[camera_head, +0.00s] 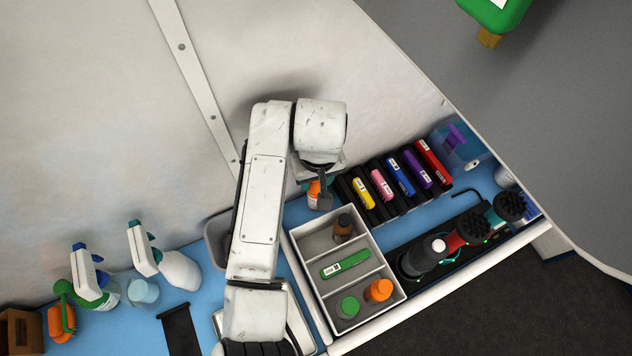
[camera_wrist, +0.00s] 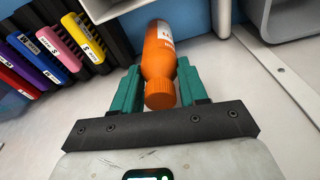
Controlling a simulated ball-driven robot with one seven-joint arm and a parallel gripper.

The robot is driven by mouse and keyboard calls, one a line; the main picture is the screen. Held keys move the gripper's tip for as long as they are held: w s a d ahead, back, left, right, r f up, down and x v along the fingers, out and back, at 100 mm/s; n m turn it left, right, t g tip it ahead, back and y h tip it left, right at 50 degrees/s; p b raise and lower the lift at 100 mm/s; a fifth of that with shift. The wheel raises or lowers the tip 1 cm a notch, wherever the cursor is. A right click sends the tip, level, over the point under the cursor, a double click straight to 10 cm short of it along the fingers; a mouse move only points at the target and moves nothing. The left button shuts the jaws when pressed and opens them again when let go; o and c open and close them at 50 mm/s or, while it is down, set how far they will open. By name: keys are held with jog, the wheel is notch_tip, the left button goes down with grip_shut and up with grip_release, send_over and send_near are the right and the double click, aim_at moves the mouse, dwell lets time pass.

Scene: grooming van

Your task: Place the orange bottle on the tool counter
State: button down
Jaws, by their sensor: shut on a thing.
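My gripper (camera_wrist: 160,88) is shut on an orange bottle (camera_wrist: 158,55), with its teal fingers on either side of it. In the wrist view the ribbed orange cap points toward the camera, and a white label shows near the far end. In the head view my gripper (camera_head: 318,190) and the orange bottle (camera_head: 313,194) are partly hidden under my wrist. They are over or at the back strip of the blue counter (camera_head: 298,212), near the wall. I cannot tell whether the bottle touches the counter.
A white divided tray (camera_head: 308,269) holds a brown bottle, a green block, and green-capped and orange-capped bottles. Spray bottles (camera_head: 180,270) stand left.

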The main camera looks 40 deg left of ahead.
jog(key=shift+f+p, duration=0.3)
jog(key=shift+f, duration=1.7)
jog(key=c, duration=0.6)
grip_release()
jog(key=r, duration=0.4)
jog(key=r+b, duration=0.1)
jog(key=r, duration=0.3)
jog(key=d+r+b, duration=0.1)
jog(key=r, duration=0.3)
jog(key=shift+s+d+r, duration=0.1)
jog(key=shift+s, duration=0.3)
